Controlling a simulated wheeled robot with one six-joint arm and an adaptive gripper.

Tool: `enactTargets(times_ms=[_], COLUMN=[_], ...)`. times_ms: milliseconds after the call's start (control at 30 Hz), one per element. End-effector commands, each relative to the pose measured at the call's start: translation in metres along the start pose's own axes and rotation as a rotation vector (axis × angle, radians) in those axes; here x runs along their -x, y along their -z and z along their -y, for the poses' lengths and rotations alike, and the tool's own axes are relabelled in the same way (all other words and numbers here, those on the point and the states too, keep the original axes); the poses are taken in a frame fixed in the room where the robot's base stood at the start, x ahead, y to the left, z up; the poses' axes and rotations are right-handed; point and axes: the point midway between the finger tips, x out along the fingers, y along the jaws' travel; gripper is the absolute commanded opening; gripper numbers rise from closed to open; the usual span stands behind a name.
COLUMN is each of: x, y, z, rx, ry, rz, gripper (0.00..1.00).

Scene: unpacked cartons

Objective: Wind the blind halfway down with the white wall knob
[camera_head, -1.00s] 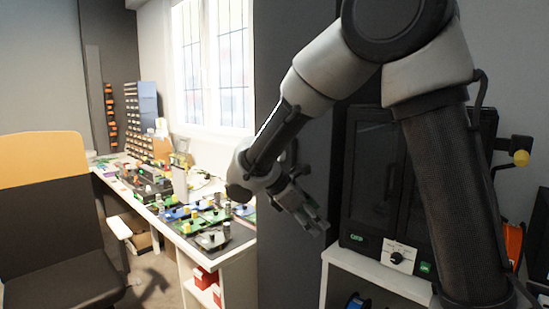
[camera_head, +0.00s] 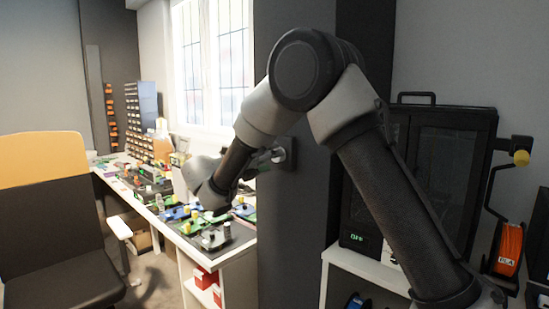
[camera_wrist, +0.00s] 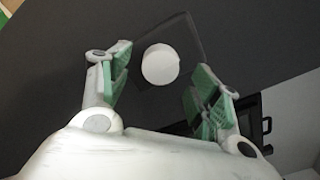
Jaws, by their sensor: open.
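The white round wall knob (camera_wrist: 160,65) sits on a dark square plate on the dark wall. In the wrist view it appears between the two green-padded fingers of my gripper (camera_wrist: 161,60), with gaps on both sides. My gripper is open; how far its tips are from the knob in depth is hard to tell. In the head view the knob (camera_head: 278,155) shows small on the dark pillar, at the end of my arm, with my gripper partly hidden behind the forearm. The bright window (camera_head: 212,60) is to the left; I cannot make out the blind.
A workbench (camera_head: 235,258) covered with circuit boards and small parts stands under the window. A chair (camera_head: 58,225) is at the left. A black cabinet-like machine (camera_head: 445,170) stands on a white shelf right of the pillar, behind my arm.

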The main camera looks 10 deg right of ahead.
Motion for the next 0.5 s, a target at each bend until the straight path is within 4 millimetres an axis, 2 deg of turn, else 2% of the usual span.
enactTargets(times_ms=[33,200,500], x=[-0.009,-0.026,-0.030], y=[0.001,0.000,0.001], z=[0.001,0.000,0.000], rx=[0.000,-0.001,-0.002], ry=[0.001,0.000,-0.002], rz=[-0.003,-0.001,-0.001], gripper=[0.63,0.63,0.63])
